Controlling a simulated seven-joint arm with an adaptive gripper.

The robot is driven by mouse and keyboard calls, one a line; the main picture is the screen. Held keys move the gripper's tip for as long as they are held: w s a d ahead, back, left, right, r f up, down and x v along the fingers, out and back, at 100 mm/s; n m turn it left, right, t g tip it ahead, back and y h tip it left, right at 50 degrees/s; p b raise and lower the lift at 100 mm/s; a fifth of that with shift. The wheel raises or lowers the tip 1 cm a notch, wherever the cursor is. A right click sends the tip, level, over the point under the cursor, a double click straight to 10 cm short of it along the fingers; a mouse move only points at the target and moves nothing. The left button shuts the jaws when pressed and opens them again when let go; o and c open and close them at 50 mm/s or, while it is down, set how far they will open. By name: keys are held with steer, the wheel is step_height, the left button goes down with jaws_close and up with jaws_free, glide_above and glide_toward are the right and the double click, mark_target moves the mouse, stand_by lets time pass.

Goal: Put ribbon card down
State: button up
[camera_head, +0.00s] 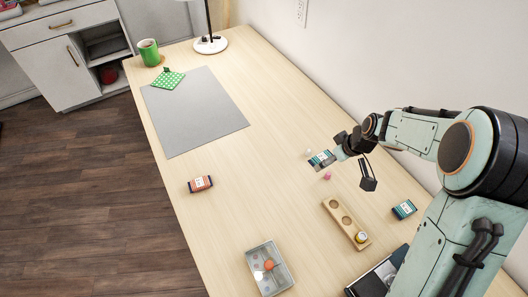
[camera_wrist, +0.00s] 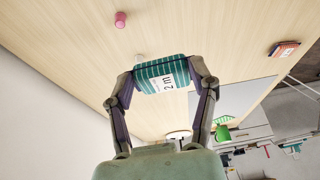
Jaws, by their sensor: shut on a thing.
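My gripper (camera_wrist: 164,78) is shut on a teal striped ribbon card (camera_wrist: 155,72) with a white "2 m" label, a finger at each side. In the head view the held card (camera_head: 321,159) is at the end of my arm, over the right part of the wooden table (camera_head: 262,215). I cannot tell whether it touches the table. A second teal card (camera_head: 404,209) lies near the table's right edge. An orange and dark card (camera_head: 200,184) lies near the left edge; it also shows in the wrist view (camera_wrist: 284,48).
A pink spool (camera_head: 327,175) and a small whitish item (camera_head: 308,152) are close to the held card. A wooden holder with round hollows (camera_head: 338,213) and a grey tray (camera_head: 284,275) stand nearer. The grey mat (camera_head: 195,110) is bare except for a green dotted cloth (camera_head: 167,81) at its far end.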

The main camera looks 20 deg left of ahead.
steer(key=s+a+n+g, duration=0.1)
steer(key=s+a+n, duration=0.3)
steer(key=a, duration=0.9)
glide_above(259, 155)
steer(key=s+d, duration=0.1)
steer(key=d, duration=0.1)
steer(key=shift+y, duration=0.3)
steer(key=f, duration=0.8)
steer(key=shift+a+f, duration=0.25)
steer(key=shift+f, duration=0.05)
steer(key=shift+w+a+f, duration=0.15)
steer(key=shift+w+f, duration=0.1)
steer(key=shift+f, duration=1.65)
steer(key=o, duration=0.8)
steer(key=shift+f, duration=0.15)
steer(key=shift+o, duration=0.2)
